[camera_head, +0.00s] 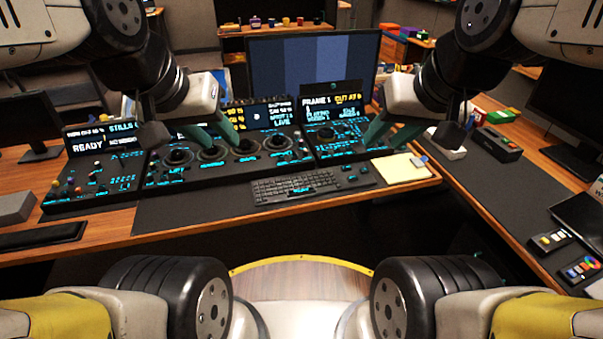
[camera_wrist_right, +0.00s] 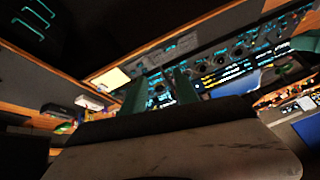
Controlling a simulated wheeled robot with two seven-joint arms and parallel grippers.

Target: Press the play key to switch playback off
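The trackball panel (camera_head: 235,165) lies across the desk with several dark trackballs and small cyan-lit keys. Its right section (camera_head: 340,147) has one trackball and a screen (camera_head: 333,108) that shows "FRAME 1", "CUT AT 0" and what looks like "PLAYING". The key labels are too small to tell which key is play. My right gripper (camera_head: 392,133) is open and empty, with its green fingers at the right end of that section; they also show apart in the right wrist view (camera_wrist_right: 160,92). My left gripper (camera_head: 213,134) is open and empty over the middle section. Contact with the panel cannot be told.
A keyboard (camera_head: 296,186) and a yellow note pad (camera_head: 401,168) lie in front of the panel. A large monitor (camera_head: 312,65) stands behind. A dark box (camera_head: 497,144) is on the right desk. The dark mat (camera_head: 180,212) at the front left is clear.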

